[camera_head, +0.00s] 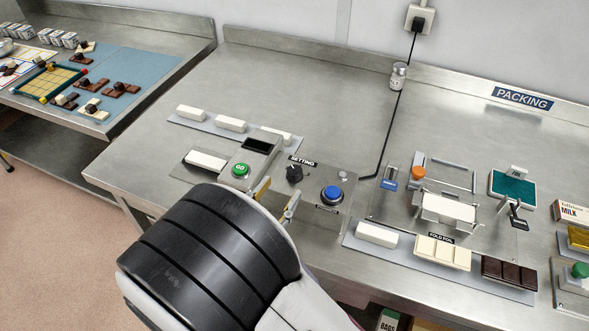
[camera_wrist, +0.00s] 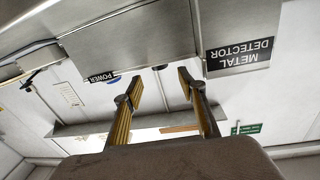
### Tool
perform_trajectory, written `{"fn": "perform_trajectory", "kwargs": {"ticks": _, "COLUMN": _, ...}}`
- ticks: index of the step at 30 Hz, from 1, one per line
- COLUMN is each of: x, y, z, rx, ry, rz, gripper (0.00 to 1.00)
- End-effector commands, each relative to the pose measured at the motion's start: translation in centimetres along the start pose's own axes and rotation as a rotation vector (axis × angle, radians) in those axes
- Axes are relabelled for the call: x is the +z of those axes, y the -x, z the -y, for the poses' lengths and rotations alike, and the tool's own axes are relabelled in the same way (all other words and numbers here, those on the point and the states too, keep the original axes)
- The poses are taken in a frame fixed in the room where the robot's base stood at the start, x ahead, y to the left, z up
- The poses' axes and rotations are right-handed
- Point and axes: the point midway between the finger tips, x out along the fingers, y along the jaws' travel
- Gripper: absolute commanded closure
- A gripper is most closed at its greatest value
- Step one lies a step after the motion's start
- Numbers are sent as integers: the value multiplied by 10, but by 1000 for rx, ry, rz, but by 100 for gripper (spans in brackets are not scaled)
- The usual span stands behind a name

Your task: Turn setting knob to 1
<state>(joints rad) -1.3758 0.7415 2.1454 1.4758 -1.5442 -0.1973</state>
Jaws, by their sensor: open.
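The setting knob (camera_head: 294,172) is a small black knob on the grey control panel, just below the SETTING label (camera_head: 303,161). The number it points at is too small to read. My gripper (camera_head: 278,197) is in front of the panel in the head view, its two yellow-sided fingers spread with nothing between them. The fingertips show just below and left of the knob, apart from it in the picture. In the wrist view my gripper (camera_wrist: 160,76) is open and empty too, and I cannot make out the knob there.
A green GO button (camera_head: 240,170) is left of the knob, and a blue button (camera_head: 332,194) is to its right. White bars (camera_head: 231,124) lie behind the panel. The wrist view shows an upside-down METAL DETECTOR sign (camera_wrist: 240,54) and POWER label (camera_wrist: 103,77).

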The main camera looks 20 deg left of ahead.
Motion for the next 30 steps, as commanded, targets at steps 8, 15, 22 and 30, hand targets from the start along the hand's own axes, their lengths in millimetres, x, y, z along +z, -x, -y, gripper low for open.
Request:
{"fn": "perform_trajectory", "kwargs": {"ticks": 8, "x": 1, "y": 1, "z": 0, "rx": 0, "ry": 6, "rz": -3, "gripper": 59}}
{"fn": "perform_trajectory", "kwargs": {"ticks": 15, "x": 1, "y": -1, "z": 0, "rx": 0, "ry": 5, "rz": -2, "gripper": 59}}
{"fn": "perform_trajectory", "kwargs": {"ticks": 22, "x": 1, "y": -14, "z": -1, "rx": 2, "ry": 5, "rz": -2, "gripper": 59}}
{"fn": "perform_trajectory", "kwargs": {"ticks": 30, "x": 1, "y": -40, "z": -1, "rx": 3, "ry": 5, "rz": -1, "gripper": 59}}
